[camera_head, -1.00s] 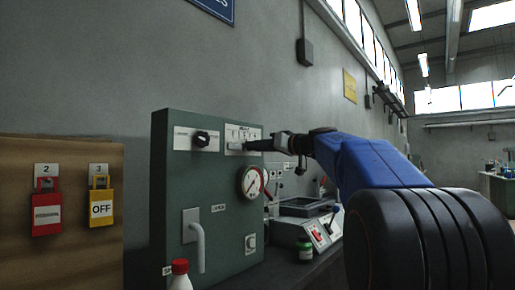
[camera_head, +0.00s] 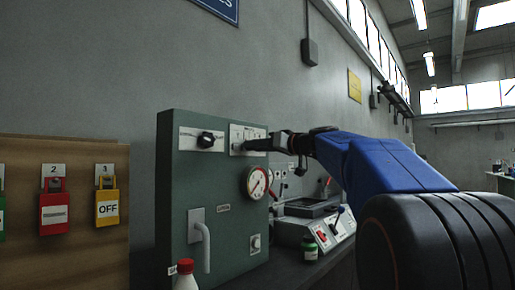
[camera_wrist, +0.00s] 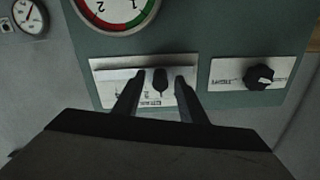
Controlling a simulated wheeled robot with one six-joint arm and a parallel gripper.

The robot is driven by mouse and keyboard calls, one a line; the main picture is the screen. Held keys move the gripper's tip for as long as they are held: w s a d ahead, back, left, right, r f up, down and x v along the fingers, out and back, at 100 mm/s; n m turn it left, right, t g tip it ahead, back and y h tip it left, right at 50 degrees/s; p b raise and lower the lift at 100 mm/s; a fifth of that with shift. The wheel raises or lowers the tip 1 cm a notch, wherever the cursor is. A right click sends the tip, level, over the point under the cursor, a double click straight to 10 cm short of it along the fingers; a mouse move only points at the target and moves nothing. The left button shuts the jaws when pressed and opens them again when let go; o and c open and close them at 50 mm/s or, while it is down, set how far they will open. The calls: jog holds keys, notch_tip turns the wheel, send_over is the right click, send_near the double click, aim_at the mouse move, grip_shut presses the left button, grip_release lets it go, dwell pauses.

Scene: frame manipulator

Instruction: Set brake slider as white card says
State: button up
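A light slider plate (camera_head: 237,134) is on the upper front of the green cabinet (camera_head: 180,165). In the wrist view the plate (camera_wrist: 107,72) appears upside down, with a dark upright slider handle (camera_wrist: 160,83) near its middle. My gripper (camera_wrist: 158,80) is open at the plate, one finger on each side of the handle. I cannot tell whether the fingers touch it. In the head view my gripper (camera_head: 256,145) hides the plate's lower part. Marks on the plate are too small to read. I cannot make out a white card with a readable setting.
A black rotary knob (camera_head: 206,140) sits on a plate beside the slider. A pressure gauge (camera_head: 257,183) is below it. A pipe handle (camera_head: 202,240) and a red-capped bottle (camera_head: 186,277) are lower. A wooden board (camera_head: 80,255) with coloured locks stands left.

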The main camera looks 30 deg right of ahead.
jog(key=v, duration=1.7)
jog(key=shift+s, duration=0.2)
dwell(0.5)
jog(key=s+a+f+m+g, duration=0.1)
jog(key=a+f+g, duration=0.1)
jog(key=a+f, duration=0.55)
jog(key=s+a+f+m+g+h, duration=0.1)
jog(key=a+f+g, duration=0.25)
jog(key=f, duration=0.65)
jog(key=s+a+f+m+g, duration=0.1)
jog(key=a+f+g, duration=0.1)
jog(key=a+f, duration=0.55)
jog(key=s+a+f+g+h, duration=0.1)
jog(key=s+f, duration=0.5)
jog(key=f, duration=0.4)
jog(key=s+a+f+g+h, duration=0.1)
jog(key=s+f+g+h, duration=0.1)
jog(key=s+f, duration=0.4)
jog(key=s+a+f+n+g+h, duration=0.1)
jog(key=s+f, duration=0.5)
jog(key=f, duration=0.8)
jog(key=shift+a+g+h, duration=0.2)
jog(key=shift+g+h, duration=0.15)
jog(key=shift+h, duration=0.25)
